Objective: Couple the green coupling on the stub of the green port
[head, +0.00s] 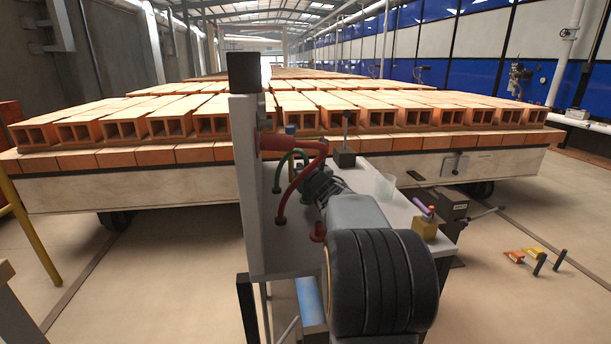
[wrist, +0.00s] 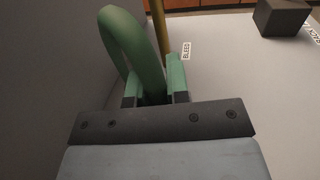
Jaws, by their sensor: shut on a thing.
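The green hose (head: 283,166) arches up from the bench beside the upright panel and ends behind my gripper (head: 312,178). In the wrist view the green hose (wrist: 130,40) loops up at the left and comes down to my gripper (wrist: 155,92). The jaws are shut on the hose's end, the green coupling; the coupling itself is mostly hidden between the jaws. I cannot make out the green port or its stub in either view.
A red hose (head: 306,172) runs from a red fitting (head: 270,142) on the grey panel (head: 246,190) close by my gripper. A yellow post (wrist: 159,25) stands just beyond the jaws. A dark block (wrist: 281,17) sits on the bench (wrist: 235,90), whose right part has bare room.

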